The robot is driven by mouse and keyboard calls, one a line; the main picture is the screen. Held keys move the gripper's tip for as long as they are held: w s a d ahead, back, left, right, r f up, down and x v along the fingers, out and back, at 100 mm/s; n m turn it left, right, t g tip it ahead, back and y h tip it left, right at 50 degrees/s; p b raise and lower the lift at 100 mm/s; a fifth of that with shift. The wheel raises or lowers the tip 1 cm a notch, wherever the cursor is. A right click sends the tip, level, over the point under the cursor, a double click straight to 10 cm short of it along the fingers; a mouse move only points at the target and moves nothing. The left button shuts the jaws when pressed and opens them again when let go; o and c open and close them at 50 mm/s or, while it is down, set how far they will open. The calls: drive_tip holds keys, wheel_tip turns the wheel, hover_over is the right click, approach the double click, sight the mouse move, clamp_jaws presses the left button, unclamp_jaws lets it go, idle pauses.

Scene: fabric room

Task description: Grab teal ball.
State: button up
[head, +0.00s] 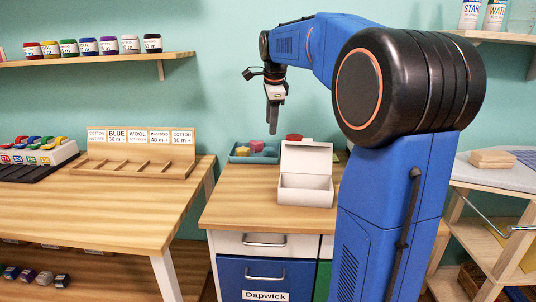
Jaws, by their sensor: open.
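My gripper (274,130) hangs pointing down in the head view, above and behind the white open box on the small cabinet. It is seen side-on, open, with nothing visible in it. A blue-teal tray (238,158) sits at the back left of the cabinet top, below and left of my gripper. It holds small pieces, among them a pink one (257,146) and a yellow one (242,151). A teal shape (269,151) shows at the tray's right side; it is too small to tell whether it is a ball.
The white box (305,190) with raised lid stands right of the tray on the cabinet top (245,209). A red object (294,137) shows behind its lid. A wooden table (95,215) with a card rack (140,165) is at left. The cabinet top's front left is clear.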

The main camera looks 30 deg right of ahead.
sight(269, 148)
drive_tip(key=x, duration=1.2)
drive_tip(key=shift+w+f, duration=0.1)
drive_tip(key=shift+f, duration=0.05)
drive_tip(key=c, duration=0.7)
